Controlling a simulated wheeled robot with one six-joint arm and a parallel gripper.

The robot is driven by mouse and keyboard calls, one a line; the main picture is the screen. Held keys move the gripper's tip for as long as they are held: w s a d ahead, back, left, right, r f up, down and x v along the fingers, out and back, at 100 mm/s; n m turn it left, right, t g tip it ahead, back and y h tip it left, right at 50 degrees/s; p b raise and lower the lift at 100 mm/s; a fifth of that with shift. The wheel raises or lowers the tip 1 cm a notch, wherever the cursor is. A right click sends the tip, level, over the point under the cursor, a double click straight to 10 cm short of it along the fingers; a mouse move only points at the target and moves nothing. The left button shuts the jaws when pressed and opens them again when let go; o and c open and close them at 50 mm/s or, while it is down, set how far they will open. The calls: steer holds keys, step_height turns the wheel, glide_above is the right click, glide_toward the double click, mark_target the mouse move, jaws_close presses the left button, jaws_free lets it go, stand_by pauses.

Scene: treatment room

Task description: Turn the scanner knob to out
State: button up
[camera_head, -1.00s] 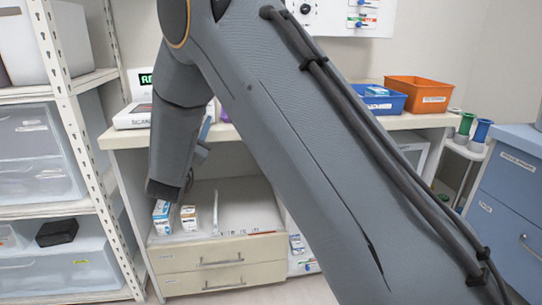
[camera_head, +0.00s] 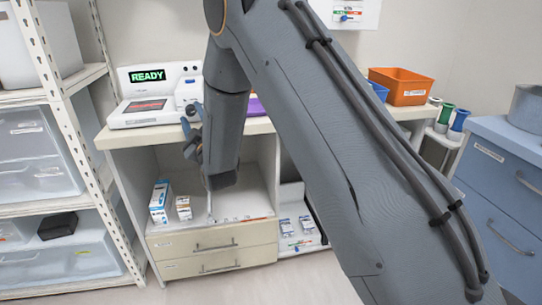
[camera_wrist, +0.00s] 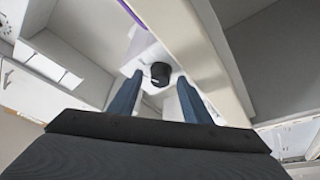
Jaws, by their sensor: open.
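The scanner (camera_head: 142,114) stands on the left end of the counter, with a green READY display (camera_head: 147,76). In the wrist view a round black knob (camera_wrist: 160,70) sits on a white housing, beyond and between the tips of my gripper (camera_wrist: 158,84). The two blue fingers are apart, one on each side of the knob. I see no contact with it. In the head view my gripper (camera_head: 191,124) is at the counter's front edge, by the scanner's right part. The knob's pointer and markings cannot be read.
Small boxes (camera_head: 160,201) stand on the drawer unit (camera_head: 212,262) below the counter. An orange bin (camera_head: 401,87) is on the counter at right. A white shelf rack (camera_head: 78,150) stands at left, a blue cabinet (camera_head: 500,200) at right. My arm hides the middle of the counter.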

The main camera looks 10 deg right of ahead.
steer(key=n+p, duration=0.1)
steer(key=n, duration=0.1)
steer(key=n+g+p, duration=0.1)
steer(key=n+p, duration=0.1)
steer(key=n+g+y+p, duration=0.1)
steer(key=n, duration=0.1)
steer(key=shift+d+r, duration=0.2)
steer(key=shift+d, duration=0.1)
steer(key=n+p, duration=0.2)
steer(key=n+g+p, duration=0.1)
steer(key=p, duration=0.1)
steer(key=shift+r+n+g, duration=0.2)
steer(key=shift+n+g, duration=0.1)
steer(key=shift+n, duration=0.1)
steer(key=s+d+f+m+g+h, duration=0.2)
steer(key=s+d+m+g, duration=0.3)
steer(key=s, duration=0.8)
steer(key=s+d+f+m+g+h, duration=0.3)
steer(key=s+d+m+g, duration=0.2)
steer(key=s+d+m, duration=0.4)
steer(key=shift+s+d+f+g+h, duration=0.2)
steer(key=shift+s+d+g+h, duration=0.1)
steer(key=shift+s+d, duration=1.65)
steer(key=shift+w+d, duration=0.1)
steer(key=shift+w, duration=0.05)
